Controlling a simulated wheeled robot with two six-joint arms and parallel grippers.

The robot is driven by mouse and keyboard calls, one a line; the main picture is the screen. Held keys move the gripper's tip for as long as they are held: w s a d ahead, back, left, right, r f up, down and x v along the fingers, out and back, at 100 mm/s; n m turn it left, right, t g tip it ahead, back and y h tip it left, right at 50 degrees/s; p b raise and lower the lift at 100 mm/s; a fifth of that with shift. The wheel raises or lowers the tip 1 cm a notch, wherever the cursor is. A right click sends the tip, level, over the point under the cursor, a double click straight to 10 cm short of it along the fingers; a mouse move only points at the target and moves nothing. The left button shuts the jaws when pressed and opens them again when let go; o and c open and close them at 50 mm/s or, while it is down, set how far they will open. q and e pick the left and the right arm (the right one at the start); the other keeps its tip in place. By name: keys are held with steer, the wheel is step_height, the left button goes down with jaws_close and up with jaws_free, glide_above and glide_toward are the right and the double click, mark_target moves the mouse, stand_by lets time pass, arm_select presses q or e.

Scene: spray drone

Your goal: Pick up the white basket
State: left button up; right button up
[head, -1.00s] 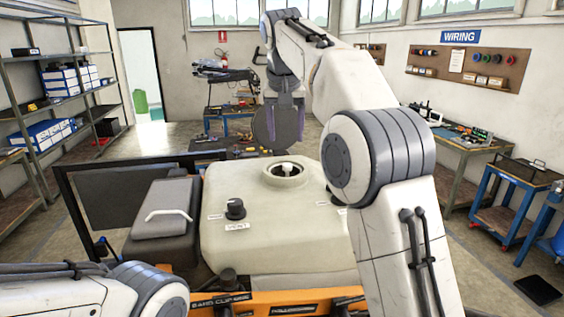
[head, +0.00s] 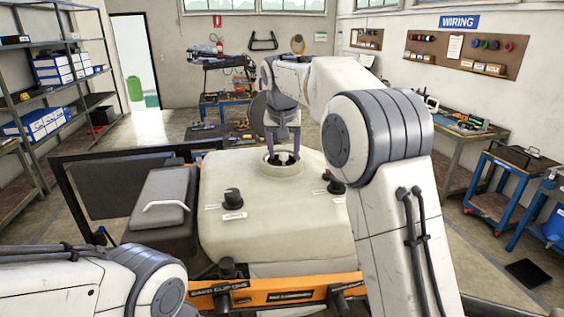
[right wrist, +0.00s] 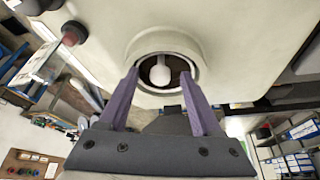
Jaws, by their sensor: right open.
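The white basket (right wrist: 160,71) shows as a pale rounded knob inside the dark round opening of the cream tank (head: 231,183). In the head view its white top (head: 284,157) shows small in the raised neck of the opening. My right gripper (head: 283,151) is open over the opening, with its purple fingers pointing down. In the right wrist view the fingers (right wrist: 160,76) stand on either side of the knob, apart from it. The basket's lower part is hidden in the tank. My left arm shows at lower left, but its gripper is out of view.
A black knob (head: 232,195) stands on the tank's left, and a dark and red knob (head: 336,184) on its right. A grey box with a handle (head: 164,202) sits left of the tank. A workbench (head: 465,137) stands along the right wall.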

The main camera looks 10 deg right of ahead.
jaws_close()
stand_by(1.4)
